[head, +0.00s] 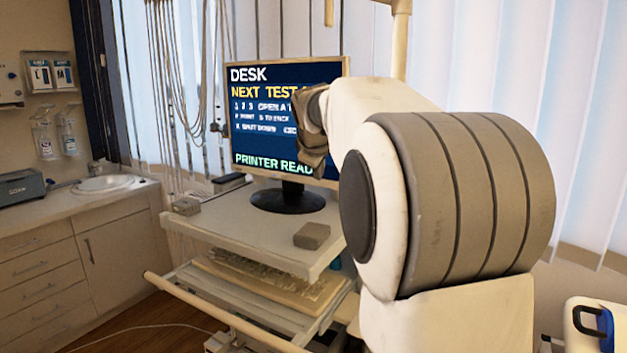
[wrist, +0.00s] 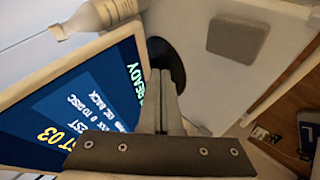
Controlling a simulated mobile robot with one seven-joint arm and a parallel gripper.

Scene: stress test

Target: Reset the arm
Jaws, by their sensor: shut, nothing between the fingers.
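My gripper (wrist: 160,76) is shut and empty in the wrist view, its two fingers pressed together. It hangs over the cart top, in front of the monitor screen. In the head view my white and grey arm reaches up on the right, and its dark wrist part overlaps the right side of the monitor (head: 262,110). The fingertips cannot be made out there. The monitor also shows tilted at the left of the wrist view (wrist: 85,110), with its round black base behind the fingers.
The cart top (head: 250,232) carries a small grey box (head: 312,235), and another box (head: 186,206) at its left. A keyboard shelf (head: 215,287) sits below. A whitish bottle (wrist: 95,17) shows in the wrist view. Cables hang behind; a sink counter (head: 85,205) stands left.

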